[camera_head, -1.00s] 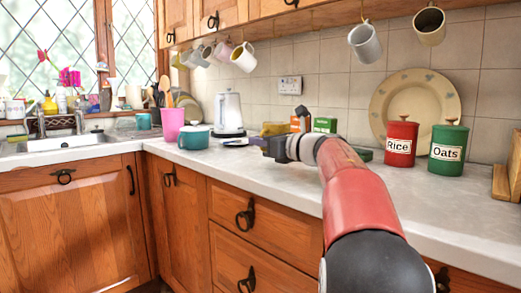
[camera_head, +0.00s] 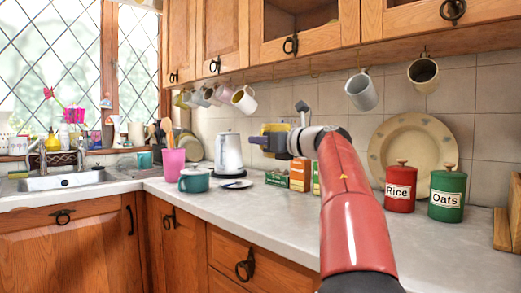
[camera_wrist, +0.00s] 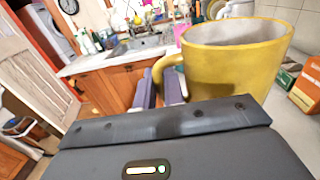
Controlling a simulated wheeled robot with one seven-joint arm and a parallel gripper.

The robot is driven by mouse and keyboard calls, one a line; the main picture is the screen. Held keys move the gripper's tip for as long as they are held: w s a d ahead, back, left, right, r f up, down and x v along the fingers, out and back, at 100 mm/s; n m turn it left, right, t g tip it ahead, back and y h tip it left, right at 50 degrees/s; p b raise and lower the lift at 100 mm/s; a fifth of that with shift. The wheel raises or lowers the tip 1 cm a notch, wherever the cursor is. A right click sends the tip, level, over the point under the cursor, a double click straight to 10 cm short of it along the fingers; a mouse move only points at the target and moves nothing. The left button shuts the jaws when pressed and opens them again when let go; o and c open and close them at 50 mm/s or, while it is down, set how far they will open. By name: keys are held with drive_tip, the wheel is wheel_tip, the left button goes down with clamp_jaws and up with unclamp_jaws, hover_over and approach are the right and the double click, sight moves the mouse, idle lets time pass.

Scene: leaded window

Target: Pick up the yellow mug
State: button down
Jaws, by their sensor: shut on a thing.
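The yellow mug (camera_head: 277,127) is held in the air above the counter, partly hidden by my gripper (camera_head: 257,141) in the head view. In the wrist view the yellow mug (camera_wrist: 235,65) is large and close, roughly upright, with its open rim at the top and its handle to the left. My gripper (camera_wrist: 160,88) is shut on the handle, between its two fingers. The exact contact is partly hidden by the gripper body.
Below and behind stand small boxes (camera_head: 299,175). To the left are a white kettle (camera_head: 228,155), a teal mug (camera_head: 194,181) and a pink cup (camera_head: 174,163). Red Rice (camera_head: 400,190) and green Oats (camera_head: 446,195) canisters stand right. Mugs hang under the cupboards (camera_head: 390,40). The front counter is clear.

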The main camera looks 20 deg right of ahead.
drive_tip(key=shift+r, duration=1.3)
drive_tip(key=shift+r, duration=0.1)
idle(1.3)
